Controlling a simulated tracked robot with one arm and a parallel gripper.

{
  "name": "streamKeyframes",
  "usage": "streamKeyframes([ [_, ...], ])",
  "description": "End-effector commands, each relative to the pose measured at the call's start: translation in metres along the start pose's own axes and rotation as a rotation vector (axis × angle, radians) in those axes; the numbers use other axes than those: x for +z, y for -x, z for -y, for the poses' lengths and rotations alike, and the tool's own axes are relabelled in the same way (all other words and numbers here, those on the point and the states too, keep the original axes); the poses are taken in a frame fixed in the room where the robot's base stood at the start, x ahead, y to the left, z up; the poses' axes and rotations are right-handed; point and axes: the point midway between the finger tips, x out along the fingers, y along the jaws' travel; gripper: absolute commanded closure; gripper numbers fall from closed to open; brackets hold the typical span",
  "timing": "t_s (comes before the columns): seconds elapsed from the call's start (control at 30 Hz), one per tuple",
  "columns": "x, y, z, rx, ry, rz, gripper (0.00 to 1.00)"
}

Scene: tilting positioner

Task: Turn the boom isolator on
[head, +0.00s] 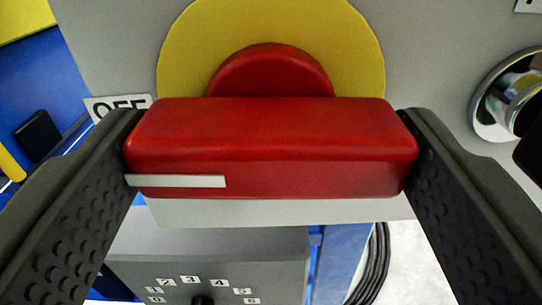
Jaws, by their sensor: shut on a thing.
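The boom isolator's red handle (270,145) fills the middle of the head view and lies level across the picture. A pale marker stripe (176,181) is on its front face, toward the left end. Behind it are a red round hub (270,72) and a yellow disc (345,45) on a grey panel. A white label reading OFF (117,104) is at the left, partly hidden by my left finger. No ON label shows. My gripper (271,160) is shut on the handle, one finger against each end.
A chrome-ringed knob (490,95) is on the panel at the right, close to my right finger. Below is a grey box (225,260) with a numbered dial. Black cables (376,265) hang at the lower right. Blue structure (35,85) is at the left.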

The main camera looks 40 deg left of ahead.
Motion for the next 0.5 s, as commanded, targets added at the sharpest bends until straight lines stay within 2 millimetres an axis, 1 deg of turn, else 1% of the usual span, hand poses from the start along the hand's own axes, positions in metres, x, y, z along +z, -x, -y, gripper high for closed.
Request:
streamKeyframes([
  [0.03,-0.0031,0.0003,-0.0006,0.001,-0.019,0.002,0.5],
  [0.27,-0.0052,0.0004,-0.001,0.003,-0.156,0.005,0.5],
  [0.5,-0.0046,0.0006,-0.0013,0.003,-0.344,0.004,0.5],
])
